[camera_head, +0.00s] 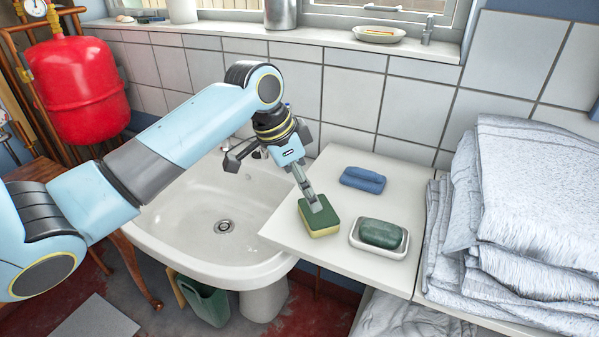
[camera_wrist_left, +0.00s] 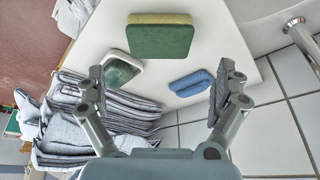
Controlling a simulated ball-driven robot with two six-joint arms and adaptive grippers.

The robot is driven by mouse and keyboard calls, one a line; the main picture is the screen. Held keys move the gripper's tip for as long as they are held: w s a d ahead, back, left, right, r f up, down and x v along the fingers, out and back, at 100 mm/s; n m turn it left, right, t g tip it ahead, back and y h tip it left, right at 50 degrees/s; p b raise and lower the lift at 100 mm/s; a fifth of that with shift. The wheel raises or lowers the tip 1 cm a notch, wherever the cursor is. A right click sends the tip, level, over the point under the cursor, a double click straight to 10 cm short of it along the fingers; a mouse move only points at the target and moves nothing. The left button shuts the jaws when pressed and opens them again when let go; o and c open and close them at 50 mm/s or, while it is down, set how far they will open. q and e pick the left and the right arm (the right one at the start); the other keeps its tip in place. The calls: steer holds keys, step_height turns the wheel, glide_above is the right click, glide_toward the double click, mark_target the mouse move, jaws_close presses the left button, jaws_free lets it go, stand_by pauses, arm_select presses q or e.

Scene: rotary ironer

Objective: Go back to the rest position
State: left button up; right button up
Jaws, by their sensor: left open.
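My left gripper (camera_head: 309,192) reaches in from the left, fingers pointing down over the white counter. In the left wrist view its two fingers (camera_wrist_left: 162,78) are spread wide with nothing between them. A green and yellow sponge (camera_head: 322,222) lies on the counter near the sink. The fingers overlap it in the head view, but in the left wrist view the sponge (camera_wrist_left: 160,40) lies beyond the fingertips, apart from them. My right gripper is in neither view.
A white sink (camera_head: 180,225) with a tap is left of the counter (camera_head: 285,226). Stacked towels (camera_head: 530,200) stand right. A tiled wall is behind.

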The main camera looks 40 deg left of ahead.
arm_select(q)
steer(key=v, duration=0.2)
steer(key=shift+s+a+r, duration=0.1)
steer(key=shift+r, duration=0.2)
